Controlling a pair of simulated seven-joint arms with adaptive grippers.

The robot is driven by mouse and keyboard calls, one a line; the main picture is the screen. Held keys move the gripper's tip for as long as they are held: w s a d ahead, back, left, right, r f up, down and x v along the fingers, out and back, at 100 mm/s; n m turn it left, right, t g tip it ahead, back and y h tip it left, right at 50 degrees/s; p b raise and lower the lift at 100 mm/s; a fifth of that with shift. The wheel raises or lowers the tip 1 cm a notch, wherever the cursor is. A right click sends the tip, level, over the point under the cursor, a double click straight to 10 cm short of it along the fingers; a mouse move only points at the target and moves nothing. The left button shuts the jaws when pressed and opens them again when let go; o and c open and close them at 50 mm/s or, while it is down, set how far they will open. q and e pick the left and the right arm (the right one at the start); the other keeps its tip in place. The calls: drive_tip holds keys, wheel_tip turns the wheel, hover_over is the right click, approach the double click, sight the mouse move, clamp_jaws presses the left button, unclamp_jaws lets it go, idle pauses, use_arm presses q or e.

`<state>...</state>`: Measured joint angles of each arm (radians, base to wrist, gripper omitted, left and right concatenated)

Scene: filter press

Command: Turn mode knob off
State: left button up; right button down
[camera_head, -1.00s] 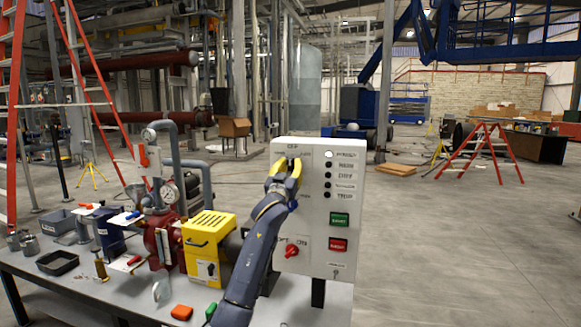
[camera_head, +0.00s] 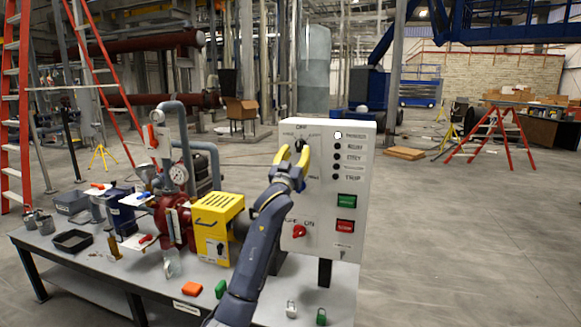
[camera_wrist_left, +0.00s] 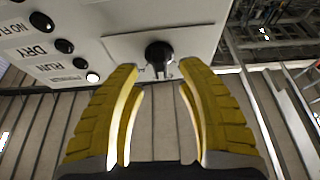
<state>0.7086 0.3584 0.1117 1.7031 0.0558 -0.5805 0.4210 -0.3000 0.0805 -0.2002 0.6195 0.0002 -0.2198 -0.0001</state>
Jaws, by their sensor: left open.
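The mode knob (camera_head: 299,144) is a black knob near the top of the white control panel (camera_head: 327,262), under the label OFF. It also shows in the left wrist view (camera_wrist_left: 159,53), where the panel appears upside down. My left gripper (camera_head: 294,156) has yellow fingers. It is open, with the fingers apart just below the knob in the head view. In the left wrist view the knob lies beyond the fingertips, centred between them, with nothing between the fingers. My right gripper is not in view.
The panel carries a lit white lamp (camera_head: 338,135), dark lamps, a green button (camera_head: 346,201), a red button (camera_head: 345,227) and a red rotary switch (camera_head: 299,231). A yellow box (camera_head: 214,222) and a red pump (camera_head: 176,222) stand left of my arm. Padlocks lie at the table front.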

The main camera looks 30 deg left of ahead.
use_arm(q)
drive_tip(key=v, duration=0.8)
idle(0.4)
